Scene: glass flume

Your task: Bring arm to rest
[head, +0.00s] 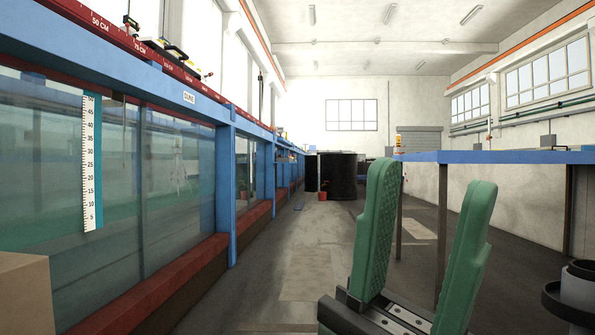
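The glass flume (180,165) with its blue frame (222,190) runs along the left. A blue-edged table (490,157) stands at right behind the gripper. A black tank (338,176) and a red bucket (322,196) are far ahead. The aisle floor (305,265) between is mostly clear.

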